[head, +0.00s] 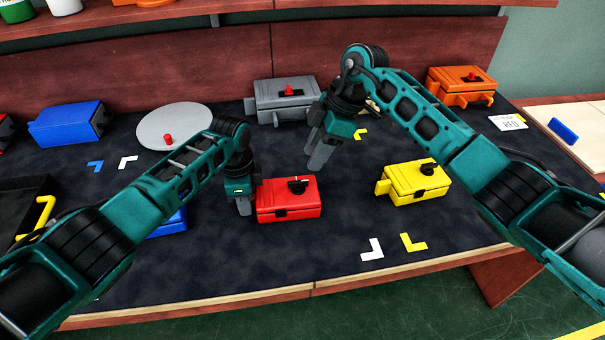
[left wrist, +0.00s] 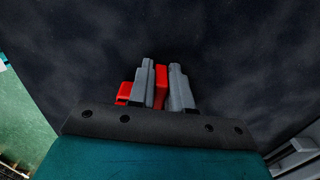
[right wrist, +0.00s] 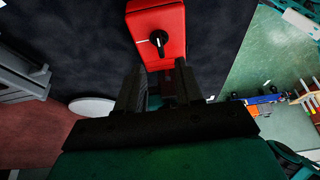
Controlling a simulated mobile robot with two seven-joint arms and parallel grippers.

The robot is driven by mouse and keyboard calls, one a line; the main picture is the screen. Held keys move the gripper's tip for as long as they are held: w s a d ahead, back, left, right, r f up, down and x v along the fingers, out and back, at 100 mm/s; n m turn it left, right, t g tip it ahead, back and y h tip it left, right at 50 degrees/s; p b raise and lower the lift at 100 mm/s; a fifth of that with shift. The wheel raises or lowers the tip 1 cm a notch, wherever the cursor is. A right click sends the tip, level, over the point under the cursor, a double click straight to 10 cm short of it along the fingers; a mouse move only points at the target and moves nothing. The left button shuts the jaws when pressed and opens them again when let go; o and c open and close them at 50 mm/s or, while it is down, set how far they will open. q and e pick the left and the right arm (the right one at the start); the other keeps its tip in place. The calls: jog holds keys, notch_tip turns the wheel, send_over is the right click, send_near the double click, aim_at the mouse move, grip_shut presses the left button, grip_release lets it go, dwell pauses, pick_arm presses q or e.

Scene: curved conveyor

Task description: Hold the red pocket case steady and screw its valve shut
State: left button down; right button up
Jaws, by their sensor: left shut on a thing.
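The red pocket case (head: 288,205) lies on the dark table mat, with a black valve knob (head: 298,187) on its top. My left gripper (head: 243,205) is at the case's left end. In the left wrist view its fingers (left wrist: 162,80) are shut on a red tab (left wrist: 160,90) of the case. My right gripper (head: 320,155) points down, above and behind the case, apart from it. In the right wrist view its fingers (right wrist: 159,85) are open and empty. The red case (right wrist: 170,18) and its knob with a white mark (right wrist: 158,38) show beyond the fingertips.
A yellow case (head: 415,185) lies to the right and a grey case (head: 285,97) behind. A blue case (head: 168,225) is partly hidden by my left arm. A round grey disc (head: 172,125) with a red knob lies back left.

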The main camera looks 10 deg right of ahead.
aim_at(299, 181)
jog(key=x, duration=0.7)
jog(key=shift+f, duration=0.1)
jog(key=shift+c, duration=0.5)
grip_shut()
